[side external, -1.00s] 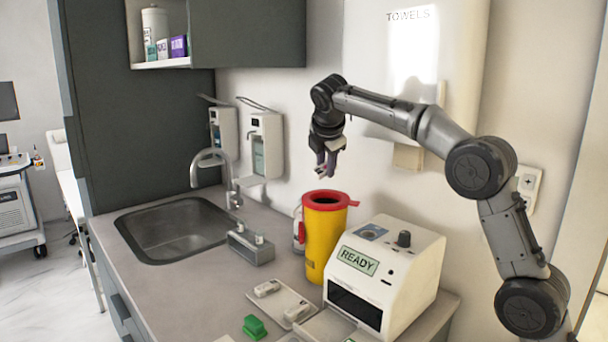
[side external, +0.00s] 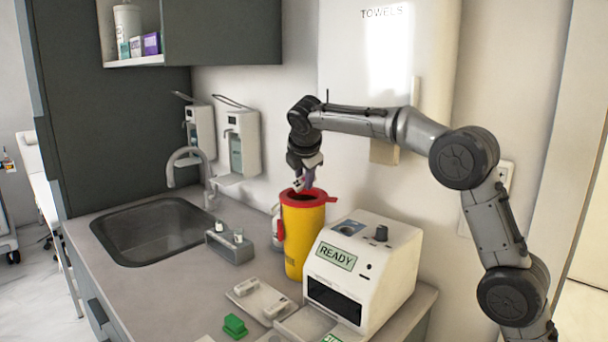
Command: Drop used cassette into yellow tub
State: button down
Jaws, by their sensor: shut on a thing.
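My gripper (side external: 305,178) points down just above the open mouth of the yellow tub. It is shut on a small pale and purplish piece, the used cassette (side external: 299,184), whose lower end is at about the height of the rim. The yellow tub (side external: 304,240) stands upright on the counter and has a red rim with a red tab on its right side. The tub's inside is mostly hidden from this side.
A white machine reading READY (side external: 385,262) stands right of the tub. A tray with white pieces (side external: 250,310), a green block (side external: 235,326) and a grey holder (side external: 232,248) are on the counter (side external: 165,290). The sink (side external: 155,232) is at left. Wall dispensers (side external: 240,150) hang behind.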

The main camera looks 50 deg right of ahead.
jog(key=c, duration=0.5)
grip_release()
jog(key=v, duration=1.3)
jog(key=shift+s+a+r, duration=0.2)
jog(key=shift+r, duration=0.1)
jog(key=shift+d, duration=0.1)
